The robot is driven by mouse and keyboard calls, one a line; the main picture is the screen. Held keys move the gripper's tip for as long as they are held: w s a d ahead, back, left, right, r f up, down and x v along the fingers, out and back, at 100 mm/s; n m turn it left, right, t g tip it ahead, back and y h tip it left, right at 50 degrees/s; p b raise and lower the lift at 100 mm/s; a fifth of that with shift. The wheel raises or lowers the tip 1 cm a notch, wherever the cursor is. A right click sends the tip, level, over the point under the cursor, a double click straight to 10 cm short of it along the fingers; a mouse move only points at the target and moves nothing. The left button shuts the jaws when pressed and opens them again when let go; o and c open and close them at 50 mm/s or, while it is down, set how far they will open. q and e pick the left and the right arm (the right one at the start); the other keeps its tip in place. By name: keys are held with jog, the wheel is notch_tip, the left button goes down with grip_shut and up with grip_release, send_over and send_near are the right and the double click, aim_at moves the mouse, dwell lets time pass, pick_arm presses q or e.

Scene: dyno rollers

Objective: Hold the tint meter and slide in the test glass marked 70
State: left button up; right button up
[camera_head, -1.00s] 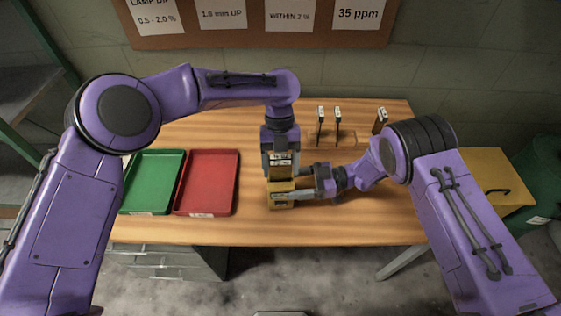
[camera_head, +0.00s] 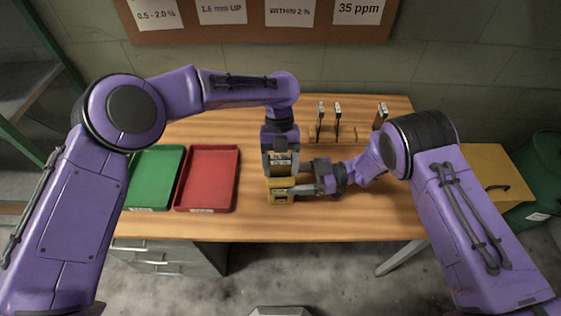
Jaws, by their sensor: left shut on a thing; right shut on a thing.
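The yellow tint meter (camera_head: 282,197) is upright near the middle of the table. My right gripper (camera_head: 292,189) reaches in from the right and is shut on the meter. My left gripper (camera_head: 281,165) points down directly above the meter and is shut on a test glass (camera_head: 281,158), whose pale label shows between the fingers. The mark on that label is too small to read. The glass's lower end is at the top of the meter; I cannot tell whether it is inside the slot.
A wooden rack (camera_head: 349,135) behind on the right holds dark-framed test glasses (camera_head: 320,119), (camera_head: 337,120), (camera_head: 381,114). A green tray (camera_head: 156,148) and a red tray (camera_head: 238,165) lie on the left. The front-right tabletop is clear.

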pick_arm(q)
jog(key=shift+f, duration=0.7)
jog(key=shift+f, duration=0.3)
jog(key=shift+s+f, duration=0.25)
jog(key=shift+f, duration=0.15)
pick_arm(e)
jog(key=shift+s, duration=0.15)
pick_arm(q)
jog(key=o, duration=1.2)
jog(key=shift+c, duration=0.2)
jog(key=shift+a+f, duration=0.1)
pick_arm(e)
jog(key=shift+d+f, duration=0.1)
pick_arm(q)
jog(key=v, duration=1.3)
